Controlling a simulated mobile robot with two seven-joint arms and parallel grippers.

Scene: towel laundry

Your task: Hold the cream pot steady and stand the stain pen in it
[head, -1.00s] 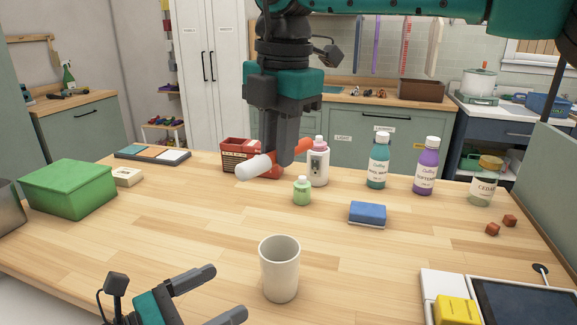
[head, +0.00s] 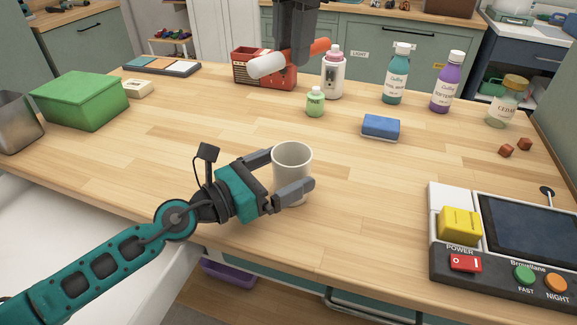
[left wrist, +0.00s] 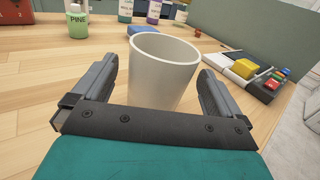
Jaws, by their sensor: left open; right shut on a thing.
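The cream pot (head: 291,170) stands upright and empty-looking on the wooden table, near its front edge. My left gripper (head: 288,172) is open with its fingers on either side of the pot. In the left wrist view the pot (left wrist: 162,75) sits between the two fingers, with small gaps visible at both. The stain pen (head: 267,66), white at one end and orange at the other, is held sideways in my right gripper (head: 292,60). It is above the back of the table, in front of the red box. My right fingertips are partly hidden around the pen.
Behind the pot are a blue sponge (head: 381,126), a green bottle (head: 316,101), a white bottle (head: 333,75) and taller teal and purple bottles. A button console (head: 460,262) stands at the right, a green box (head: 80,99) at the left. Table between pot and pen is mostly clear.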

